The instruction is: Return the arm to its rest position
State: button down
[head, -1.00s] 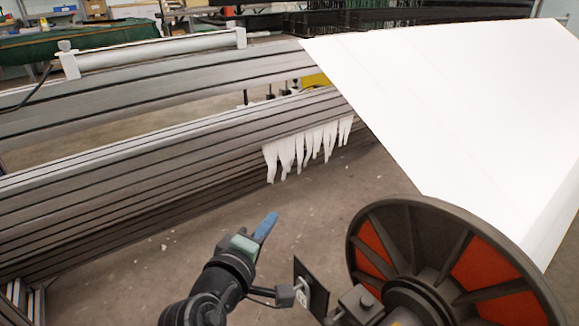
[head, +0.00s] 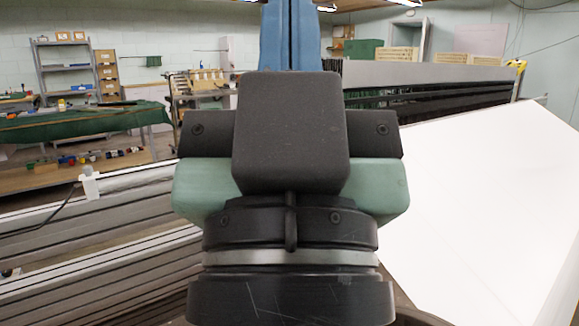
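My gripper (head: 291,32) fills the middle of the head view, close to the camera and pointing straight up. Its dark wrist and palm, with teal sides, are upright below the fingers. The two blue fingers lie side by side with only a thin dark line between them, so it looks shut, and nothing shows in it. The fingertips are cut off by the top edge. The white warp sheet (head: 480,190) spreads at the right, apart from the gripper in the picture. My arm hides the middle of the scene.
Grey slatted loom beams (head: 120,235) run across the lower left. A small white bracket (head: 90,184) stands on one. A green-covered table (head: 75,124) and metal shelves (head: 65,70) stand at the back left. A dark machine frame (head: 440,105) is behind the sheet.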

notch_tip(320, 180, up, 26)
jog(key=p, duration=2.3)
jog(key=shift+f, duration=0.1)
